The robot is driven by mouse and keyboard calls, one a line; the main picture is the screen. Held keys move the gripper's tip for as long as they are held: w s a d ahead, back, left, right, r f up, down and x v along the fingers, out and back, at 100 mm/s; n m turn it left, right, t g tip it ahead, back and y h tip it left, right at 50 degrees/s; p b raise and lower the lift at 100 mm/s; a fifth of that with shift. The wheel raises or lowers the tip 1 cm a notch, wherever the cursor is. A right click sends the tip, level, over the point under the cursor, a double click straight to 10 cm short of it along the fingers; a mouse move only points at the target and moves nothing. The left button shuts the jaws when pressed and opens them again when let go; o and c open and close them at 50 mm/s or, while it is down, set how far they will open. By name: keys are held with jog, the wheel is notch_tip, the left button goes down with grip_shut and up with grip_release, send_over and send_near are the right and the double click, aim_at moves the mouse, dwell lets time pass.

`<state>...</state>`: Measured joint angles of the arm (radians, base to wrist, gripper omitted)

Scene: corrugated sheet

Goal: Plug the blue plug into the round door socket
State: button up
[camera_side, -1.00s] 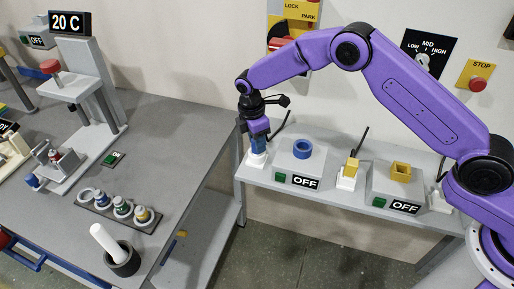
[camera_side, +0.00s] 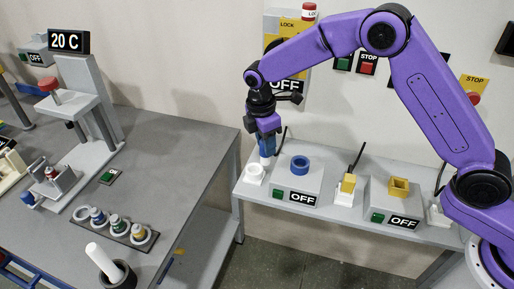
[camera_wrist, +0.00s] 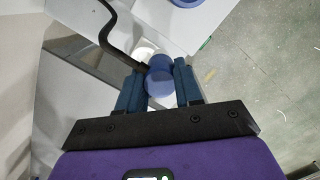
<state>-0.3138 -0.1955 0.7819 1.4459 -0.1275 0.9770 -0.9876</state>
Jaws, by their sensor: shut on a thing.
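My gripper (camera_side: 265,133) is shut on the blue plug (camera_side: 267,149) and holds it upright just above its white round holder (camera_side: 255,174). In the wrist view the blue plug (camera_wrist: 158,75) sits between the two fingers (camera_wrist: 160,85), and a black cable (camera_wrist: 107,35) curves beside it. The round socket, a blue ring (camera_side: 300,165), stands on top of a grey box to the right of the plug. The plug is apart from the socket. That box has a green button (camera_side: 278,193) and a display (camera_side: 302,199) reading OFF.
A yellow plug (camera_side: 348,183) stands in a white holder right of the blue socket. Beyond it a second box carries a square yellow socket (camera_side: 398,187) and an OFF display (camera_side: 404,221). Black cables rise behind the shelf. A grey bench (camera_side: 180,150) stands at left.

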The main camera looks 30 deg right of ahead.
jog(key=s+d+r, duration=0.4)
jog(key=s+r, duration=0.1)
jog(key=s, duration=0.4)
jog(key=w+d+r, duration=0.3)
jog(key=w+d, duration=0.1)
jog(key=shift+d, duration=0.2)
jog(key=shift+w, duration=0.1)
jog(key=shift+f, duration=2.8)
jog(key=shift+f, duration=2.1)
jog(key=o, duration=1.1)
jog(key=shift+o, duration=0.2)
